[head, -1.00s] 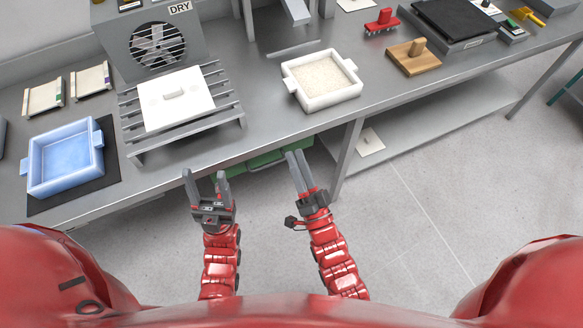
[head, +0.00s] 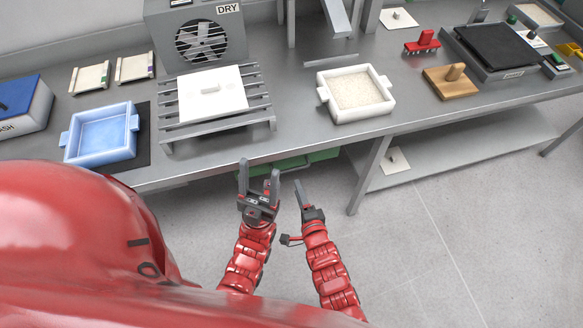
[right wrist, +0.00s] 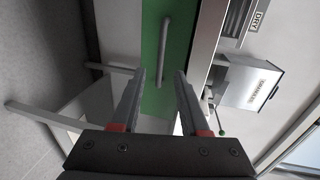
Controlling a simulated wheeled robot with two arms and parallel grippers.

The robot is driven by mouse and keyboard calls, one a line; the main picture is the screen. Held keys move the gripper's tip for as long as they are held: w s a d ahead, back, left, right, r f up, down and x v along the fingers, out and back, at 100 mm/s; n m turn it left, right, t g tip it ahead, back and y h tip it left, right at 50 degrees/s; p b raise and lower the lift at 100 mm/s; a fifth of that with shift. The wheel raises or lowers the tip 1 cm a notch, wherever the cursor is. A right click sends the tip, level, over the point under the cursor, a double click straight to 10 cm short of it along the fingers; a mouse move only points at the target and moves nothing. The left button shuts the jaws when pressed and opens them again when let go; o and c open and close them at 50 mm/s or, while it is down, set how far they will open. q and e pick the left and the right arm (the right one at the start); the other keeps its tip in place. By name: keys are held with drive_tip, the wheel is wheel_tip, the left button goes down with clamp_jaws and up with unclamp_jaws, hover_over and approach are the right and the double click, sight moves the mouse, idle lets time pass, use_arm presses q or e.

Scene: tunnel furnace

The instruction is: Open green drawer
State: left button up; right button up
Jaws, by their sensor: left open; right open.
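The green drawer (head: 318,155) is under the steel bench, mostly hidden by the bench top in the head view. In the right wrist view its green front (right wrist: 152,60) shows with a grey bar handle (right wrist: 164,50). My left gripper (head: 258,178) is open and empty in front of the bench edge, near the drawer. My right gripper (head: 300,190) is to its right and slightly lower; in the right wrist view its open fingers (right wrist: 158,90) point at the drawer front, with the handle beyond and between the tips, apart from them.
The steel bench (head: 300,140) carries a blue tray (head: 100,155), a slatted rack (head: 170,135) with a white plate (head: 212,105), and a white basin (head: 322,92). A bench leg (head: 368,180) stands right of the drawer. The floor in front is clear.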

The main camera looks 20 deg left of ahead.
sight(291, 170)
drive_tip(key=shift+x, duration=4.7)
clamp_jaws()
